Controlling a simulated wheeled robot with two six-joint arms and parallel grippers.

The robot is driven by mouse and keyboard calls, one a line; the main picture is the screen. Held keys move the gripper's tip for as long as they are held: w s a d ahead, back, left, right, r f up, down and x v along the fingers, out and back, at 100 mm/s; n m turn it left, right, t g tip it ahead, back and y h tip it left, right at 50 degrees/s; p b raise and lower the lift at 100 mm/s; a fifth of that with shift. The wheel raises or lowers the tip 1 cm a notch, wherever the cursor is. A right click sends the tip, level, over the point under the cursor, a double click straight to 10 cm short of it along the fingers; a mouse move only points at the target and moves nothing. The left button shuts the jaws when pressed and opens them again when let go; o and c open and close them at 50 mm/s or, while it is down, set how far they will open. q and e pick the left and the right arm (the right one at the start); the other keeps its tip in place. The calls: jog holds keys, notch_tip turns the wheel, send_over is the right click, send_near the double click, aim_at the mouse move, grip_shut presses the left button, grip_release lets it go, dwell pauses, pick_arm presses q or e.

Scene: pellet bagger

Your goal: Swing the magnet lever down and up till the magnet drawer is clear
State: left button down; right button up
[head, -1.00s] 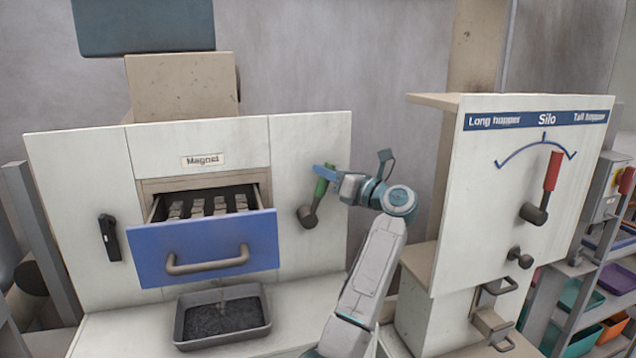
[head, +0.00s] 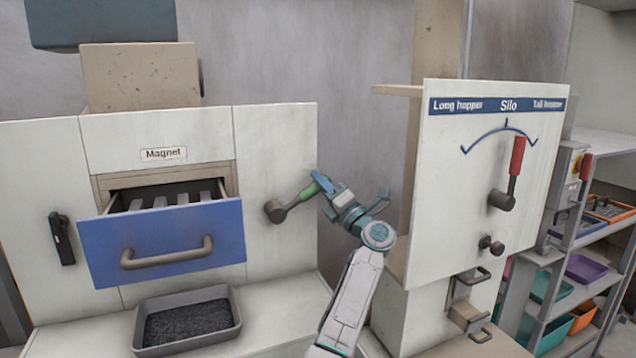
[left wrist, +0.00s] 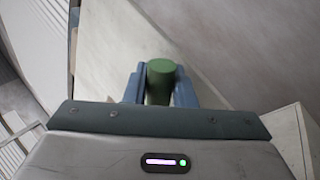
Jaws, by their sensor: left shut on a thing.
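The magnet lever has a green grip (head: 308,191) and a dark round pivot (head: 275,211) on the white panel right of the drawer. It points up and to the right at a shallow slant. My left gripper (head: 321,185) is shut on the green grip; the left wrist view shows the green end (left wrist: 160,72) between its blue fingers. The blue-fronted magnet drawer (head: 160,238) is pulled open under the "Magnet" label. Its grey bars look smooth, with no clear lumps on them. My right gripper is out of view.
A grey tray (head: 236,322) of dark grains stands below the drawer. A black latch (head: 62,238) is on the panel's left. The silo panel (head: 455,200) with a red-handled lever (head: 516,157) stands right of my arm. Shelves with coloured bins are at far right.

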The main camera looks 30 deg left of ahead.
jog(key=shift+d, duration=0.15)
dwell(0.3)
pick_arm(q)
jog(key=c, duration=1.5)
grip_release()
jog(key=shift+w+d+f, duration=0.1)
jog(key=shift+b+v, duration=1.95)
jog(key=shift+v, duration=3.45)
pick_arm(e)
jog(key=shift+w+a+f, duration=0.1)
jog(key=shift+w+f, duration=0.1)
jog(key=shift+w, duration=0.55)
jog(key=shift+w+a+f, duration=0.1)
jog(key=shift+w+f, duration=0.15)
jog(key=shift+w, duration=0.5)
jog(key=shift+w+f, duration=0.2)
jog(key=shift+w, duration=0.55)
